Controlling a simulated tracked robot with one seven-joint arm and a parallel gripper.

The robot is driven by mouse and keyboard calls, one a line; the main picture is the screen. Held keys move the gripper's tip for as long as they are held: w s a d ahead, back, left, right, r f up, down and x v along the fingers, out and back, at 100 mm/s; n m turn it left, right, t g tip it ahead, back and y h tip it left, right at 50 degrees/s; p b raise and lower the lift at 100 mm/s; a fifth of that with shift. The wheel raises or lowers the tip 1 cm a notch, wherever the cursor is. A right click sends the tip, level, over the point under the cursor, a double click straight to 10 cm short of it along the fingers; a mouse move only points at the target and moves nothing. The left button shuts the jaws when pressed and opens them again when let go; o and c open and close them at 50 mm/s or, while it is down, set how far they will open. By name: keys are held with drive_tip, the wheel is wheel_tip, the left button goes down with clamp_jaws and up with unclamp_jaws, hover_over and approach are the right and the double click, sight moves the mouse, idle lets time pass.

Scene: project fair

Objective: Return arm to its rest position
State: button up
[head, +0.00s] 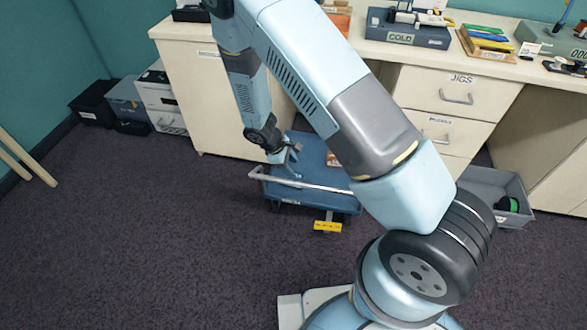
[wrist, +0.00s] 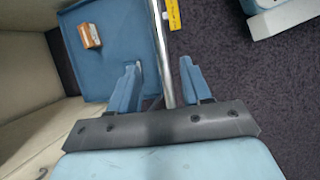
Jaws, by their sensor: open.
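My arm reaches across the head view from the lower right, over to the blue cart. My gripper (head: 285,154) is at the cart's left side, low in front of the cabinet. In the wrist view my gripper (wrist: 160,76) is open, with one blue finger on each side of the cart's metal handle bar (wrist: 161,45). I cannot tell whether either finger touches the bar. The blue cart (head: 312,149) stands on the carpet, and its bed (wrist: 120,55) also shows in the wrist view. Part of the cart is hidden behind my arm.
A small orange box (wrist: 89,35) lies on the cart bed. A yellow tag (head: 327,226) hangs at the cart's front. A grey bin (head: 480,180) stands right of my arm. Cabinets (head: 180,90) line the back.

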drive_tip(key=shift+r, duration=0.2)
idle(0.4)
drive_tip(key=d+r+m+y, duration=0.1)
drive_tip(key=d+r+m, duration=0.2)
drive_tip(key=r, duration=0.8)
drive_tip(key=s+d+r+m+t+y, duration=0.15)
drive_tip(key=d+r, duration=0.25)
drive_tip(key=r, duration=0.6)
drive_tip(key=d+r+m+y, duration=0.1)
drive_tip(key=d+r+m, duration=0.2)
drive_tip(key=r, duration=0.8)
drive_tip(key=s+d+r+m+t, duration=0.1)
drive_tip(key=s+d+r+m, duration=0.2)
drive_tip(key=s+r, duration=0.6)
drive_tip(key=s+d+r+m+t+y, duration=0.1)
drive_tip(key=s+d+r+m+t, duration=0.1)
drive_tip(key=s+d+r, duration=0.3)
drive_tip(key=s+r+m, duration=0.1)
drive_tip(key=s+r, duration=0.3)
drive_tip(key=s, duration=0.3)
drive_tip(key=shift+s+d+r, duration=0.2)
drive_tip(key=shift+s+r, duration=0.05)
drive_tip(key=shift+r, duration=0.15)
